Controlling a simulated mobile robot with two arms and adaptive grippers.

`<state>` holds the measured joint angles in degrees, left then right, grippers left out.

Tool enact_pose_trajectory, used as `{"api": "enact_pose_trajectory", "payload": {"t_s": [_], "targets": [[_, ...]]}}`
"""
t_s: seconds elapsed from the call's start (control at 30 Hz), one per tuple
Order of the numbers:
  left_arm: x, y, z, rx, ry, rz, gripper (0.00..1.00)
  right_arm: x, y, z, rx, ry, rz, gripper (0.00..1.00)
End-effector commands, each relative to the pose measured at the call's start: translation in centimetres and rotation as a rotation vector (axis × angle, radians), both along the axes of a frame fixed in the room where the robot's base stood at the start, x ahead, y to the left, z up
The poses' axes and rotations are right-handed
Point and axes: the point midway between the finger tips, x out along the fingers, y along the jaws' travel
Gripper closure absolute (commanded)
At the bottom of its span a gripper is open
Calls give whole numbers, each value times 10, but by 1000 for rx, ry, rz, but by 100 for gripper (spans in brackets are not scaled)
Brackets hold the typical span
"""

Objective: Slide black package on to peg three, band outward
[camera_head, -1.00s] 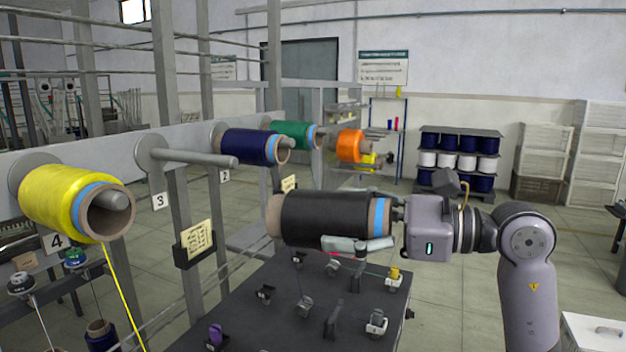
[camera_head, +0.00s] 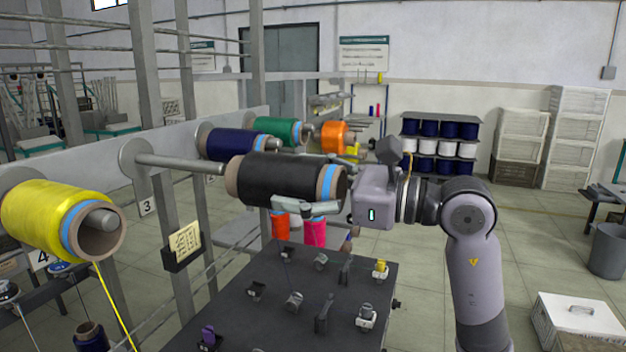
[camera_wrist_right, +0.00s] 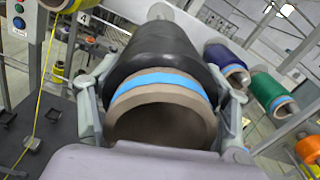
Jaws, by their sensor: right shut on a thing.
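The black package (camera_head: 278,178) is a black yarn roll on a brown tube with a blue band at its right end. My right gripper (camera_head: 318,205) is shut on it near the banded end. In the right wrist view the black package (camera_wrist_right: 165,65) lies between the two fingers, with the blue band and open tube end facing my gripper. Peg three (camera_head: 180,161) is a bare grey rod by the label 3 (camera_head: 147,206). In the head view, the package's far end meets or overlaps the peg's tip; I cannot tell whether the tip is inside the tube. My left gripper is not in view.
A yellow package (camera_head: 48,215) sits on peg four to the left. A navy package (camera_head: 228,144) and a green package (camera_head: 279,131) sit on pegs behind. A dark panel (camera_head: 240,325) with several small fittings lies below the held package.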

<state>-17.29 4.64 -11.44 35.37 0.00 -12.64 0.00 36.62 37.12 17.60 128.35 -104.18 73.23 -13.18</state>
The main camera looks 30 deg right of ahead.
Motion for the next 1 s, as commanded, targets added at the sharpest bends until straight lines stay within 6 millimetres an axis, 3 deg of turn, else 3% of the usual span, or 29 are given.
{"api": "enact_pose_trajectory", "payload": {"t_s": [1.0], "targets": [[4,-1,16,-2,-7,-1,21,46,37,1,0,-1,1,70]]}}
